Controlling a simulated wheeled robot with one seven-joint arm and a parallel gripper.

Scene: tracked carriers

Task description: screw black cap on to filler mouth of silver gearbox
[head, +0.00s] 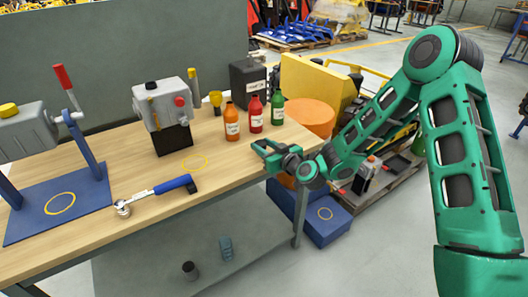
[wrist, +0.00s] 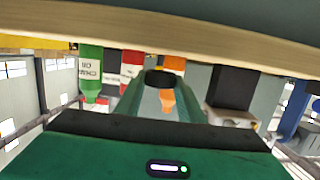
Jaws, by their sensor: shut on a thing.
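The silver gearbox (head: 163,104) stands on a black block (head: 174,139) on the bench, with a red knob on its front and a small dark round spot on top, perhaps the filler mouth. In the wrist view the gearbox (wrist: 232,117) appears upside down at the right. My gripper (head: 263,149) is over the bench's right end, right of the gearbox and apart from it. In the wrist view my gripper (wrist: 161,84) is shut on a small dark piece, seemingly the black cap (wrist: 160,76). The cap is not clearly visible in the head view.
A blue-handled tool (head: 160,192) lies in front. A grey unit with a yellow cap (head: 9,110) sits on a blue stand (head: 92,205) at left. Bare wood surrounds the yellow ring.

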